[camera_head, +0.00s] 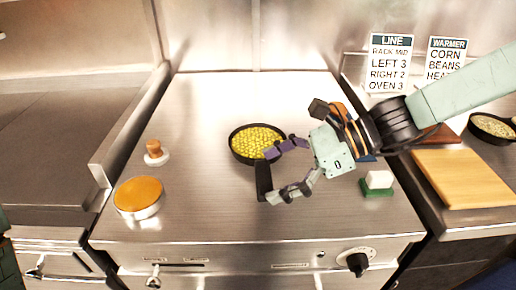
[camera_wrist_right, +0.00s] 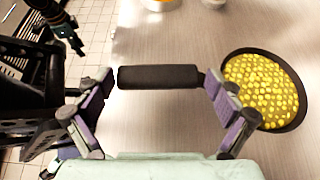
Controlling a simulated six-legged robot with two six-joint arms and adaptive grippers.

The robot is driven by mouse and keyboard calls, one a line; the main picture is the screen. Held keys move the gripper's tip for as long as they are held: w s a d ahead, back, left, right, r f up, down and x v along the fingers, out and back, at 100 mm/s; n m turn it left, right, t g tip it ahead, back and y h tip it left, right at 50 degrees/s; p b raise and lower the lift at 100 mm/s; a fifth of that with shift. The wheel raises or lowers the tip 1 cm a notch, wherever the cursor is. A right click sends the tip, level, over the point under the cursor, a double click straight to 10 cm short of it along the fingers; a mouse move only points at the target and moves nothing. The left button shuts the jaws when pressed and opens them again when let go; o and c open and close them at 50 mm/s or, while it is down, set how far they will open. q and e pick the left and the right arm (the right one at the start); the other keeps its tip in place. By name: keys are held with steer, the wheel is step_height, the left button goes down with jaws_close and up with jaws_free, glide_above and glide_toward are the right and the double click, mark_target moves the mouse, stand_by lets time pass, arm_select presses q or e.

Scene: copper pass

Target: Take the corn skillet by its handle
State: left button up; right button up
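The corn skillet is a black round pan (camera_head: 256,143) full of yellow corn on the steel counter. Its black handle (camera_head: 263,181) points toward the front. In the right wrist view the pan (camera_wrist_right: 262,90) is at the right, and the handle (camera_wrist_right: 160,76) lies crosswise ahead of the fingers. My right gripper (camera_head: 271,177) is open and empty. Its fingers are spread toward the two ends of the handle in the right wrist view (camera_wrist_right: 160,97), not closed on it. I cannot tell its exact height above the handle.
An orange-topped round tin (camera_head: 139,197) and a small cork-topped white item (camera_head: 154,152) stand left of the skillet. A green-and-white block (camera_head: 377,184) is at the right. Beyond are a wooden board (camera_head: 463,180) and another pan (camera_head: 491,128). Signs (camera_head: 390,63) stand behind.

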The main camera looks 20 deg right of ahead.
steer(key=c, duration=1.3)
steer(key=shift+o, duration=0.2)
